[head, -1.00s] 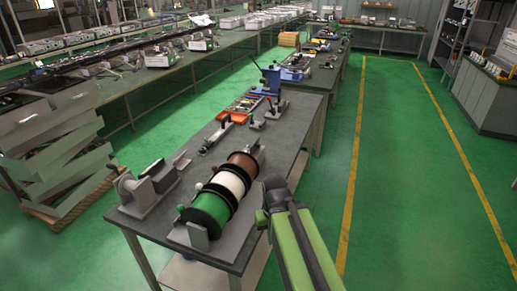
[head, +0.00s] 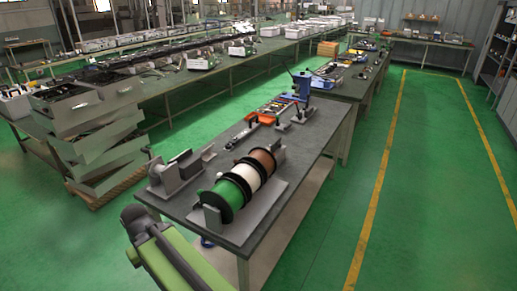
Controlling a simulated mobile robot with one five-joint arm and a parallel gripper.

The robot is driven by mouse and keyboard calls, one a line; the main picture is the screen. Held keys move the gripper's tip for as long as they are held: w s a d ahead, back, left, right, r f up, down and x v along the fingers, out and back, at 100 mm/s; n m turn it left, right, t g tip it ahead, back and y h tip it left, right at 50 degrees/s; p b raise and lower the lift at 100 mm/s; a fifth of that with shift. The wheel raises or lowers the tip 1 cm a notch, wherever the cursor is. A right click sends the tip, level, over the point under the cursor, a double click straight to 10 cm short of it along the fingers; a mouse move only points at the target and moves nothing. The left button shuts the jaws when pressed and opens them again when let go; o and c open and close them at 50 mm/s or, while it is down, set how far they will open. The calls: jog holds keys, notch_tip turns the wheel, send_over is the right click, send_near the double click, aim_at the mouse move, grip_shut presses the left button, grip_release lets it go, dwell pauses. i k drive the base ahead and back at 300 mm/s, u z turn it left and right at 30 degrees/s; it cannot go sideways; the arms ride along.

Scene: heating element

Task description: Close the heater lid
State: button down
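A grey device (head: 178,176) stands at the near left corner of the dark workbench (head: 290,178), with a block-like body and a flat piece at its right end. It may be the heater, but at this size I cannot tell which part is a lid or whether it is open. My green arm with a dark rounded joint shows at the bottom left, in front of the bench's near edge. My gripper's fingers are not visible.
A rack of green, white and brown spools (head: 246,180) stands right of the grey device. Orange-handled tools (head: 262,118) and a blue press (head: 302,88) lie farther back. Stacked grey bins (head: 92,125) stand left. The green floor right of the bench is clear.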

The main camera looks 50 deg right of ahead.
aim_at(277, 144)
jog(key=u, duration=0.15)
jog(key=k, duration=1.2)
jog(key=z, duration=0.55)
jog(key=i, duration=1)
jog(key=z, duration=0.05)
